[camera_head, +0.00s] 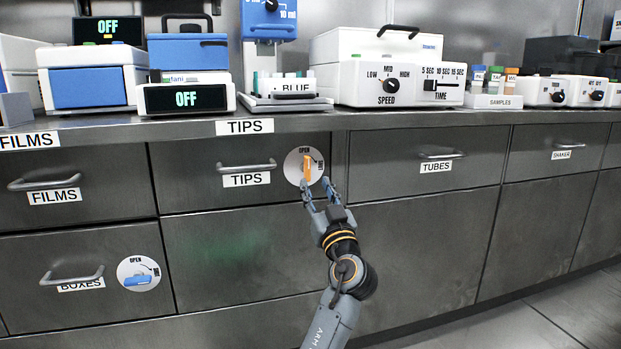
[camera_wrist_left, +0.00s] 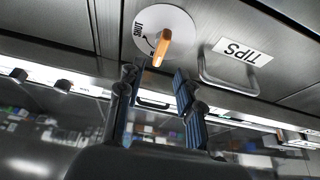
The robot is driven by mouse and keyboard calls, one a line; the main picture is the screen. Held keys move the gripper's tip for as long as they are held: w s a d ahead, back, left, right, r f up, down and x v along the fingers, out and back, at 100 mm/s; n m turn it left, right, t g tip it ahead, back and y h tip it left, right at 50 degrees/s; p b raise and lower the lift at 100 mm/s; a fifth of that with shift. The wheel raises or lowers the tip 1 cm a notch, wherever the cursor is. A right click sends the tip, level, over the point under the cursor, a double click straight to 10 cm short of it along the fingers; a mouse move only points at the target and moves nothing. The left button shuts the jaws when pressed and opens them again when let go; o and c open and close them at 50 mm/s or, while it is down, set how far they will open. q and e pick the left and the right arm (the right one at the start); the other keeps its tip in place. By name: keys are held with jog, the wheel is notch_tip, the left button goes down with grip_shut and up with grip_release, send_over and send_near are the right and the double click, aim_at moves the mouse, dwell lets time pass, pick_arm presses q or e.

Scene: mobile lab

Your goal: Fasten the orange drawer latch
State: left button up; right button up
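The orange latch (camera_head: 308,168) sits on a round white plate (camera_head: 293,161) at the right end of the TIPS drawer (camera_head: 209,185). Its handle stands nearly upright, towards the OPEN mark at the top. My left gripper (camera_head: 318,190) is just below the latch, with its fingers apart and pointing up at it. In the left wrist view the orange latch (camera_wrist_left: 161,47) lies ahead, between and beyond the open fingertips (camera_wrist_left: 155,73), and nothing is held. Whether a fingertip touches the latch is not clear. My right gripper is not seen.
The TIPS drawer's metal handle (camera_head: 246,166) is left of the latch. Below left, the BOXES drawer has a blue latch (camera_head: 138,281) lying flat. Lab devices line the counter (camera_head: 400,119) above. The TUBES drawer (camera_head: 415,180) front is right of the latch.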

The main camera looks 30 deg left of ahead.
aim_at(309, 169)
pick_arm(q)
jog(key=b+x, duration=0.1)
jog(key=x, duration=0.5)
jog(key=shift+w+a+b, duration=0.25)
jog(key=shift+w+b, duration=0.05)
jog(key=shift+b, duration=0.1)
grip_shut()
